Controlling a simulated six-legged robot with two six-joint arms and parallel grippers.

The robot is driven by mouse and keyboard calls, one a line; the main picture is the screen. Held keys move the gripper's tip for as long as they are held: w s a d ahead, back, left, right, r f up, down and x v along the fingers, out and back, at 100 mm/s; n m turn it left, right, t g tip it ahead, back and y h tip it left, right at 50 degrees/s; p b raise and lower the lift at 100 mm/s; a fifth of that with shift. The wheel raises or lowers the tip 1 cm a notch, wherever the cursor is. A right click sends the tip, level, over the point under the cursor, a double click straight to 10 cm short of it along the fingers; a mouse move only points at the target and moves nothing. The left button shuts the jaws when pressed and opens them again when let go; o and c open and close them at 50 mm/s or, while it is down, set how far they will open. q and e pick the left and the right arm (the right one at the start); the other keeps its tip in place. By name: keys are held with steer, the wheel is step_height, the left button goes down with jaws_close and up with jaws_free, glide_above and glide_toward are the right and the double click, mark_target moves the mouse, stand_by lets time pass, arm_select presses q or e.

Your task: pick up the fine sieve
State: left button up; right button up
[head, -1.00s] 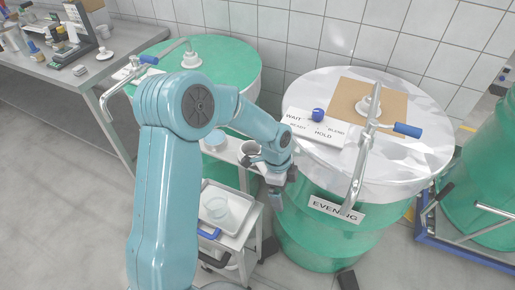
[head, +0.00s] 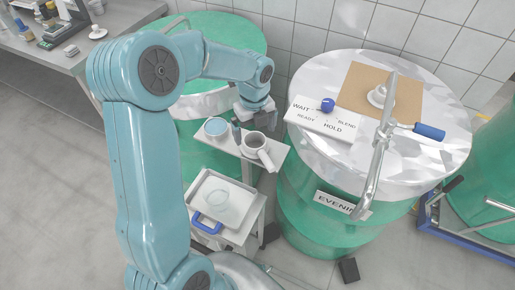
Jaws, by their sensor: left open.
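The trolley's top shelf holds a round container with a pale blue top (head: 216,127) and a grey cup with a side handle (head: 254,142). A small dark upright item (head: 236,132) stands between them. On the lower shelf, a light tray (head: 238,192) holds a clear round dish (head: 215,198), with a blue handle (head: 207,223) at its front edge. I cannot tell which of these is the fine sieve. My left gripper (head: 262,118) is open, with its dark fingers just behind and above the grey cup; nothing shows between them. My right gripper is not in view.
A green drum marked EVENING (head: 325,212) stands right of the trolley, carrying a label board (head: 325,120), a brown board (head: 358,82) and a metal pipe with a blue grip (head: 429,131). Another green drum (head: 235,32) stands behind my left arm. A bench (head: 110,15) is at the upper left.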

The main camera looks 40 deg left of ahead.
mark_target(256, 147)
arm_select(q)
steer(key=f, duration=0.6)
steer(key=shift+w+f, duration=0.2)
steer(key=shift+f, duration=0.05)
steer(key=c, duration=0.7)
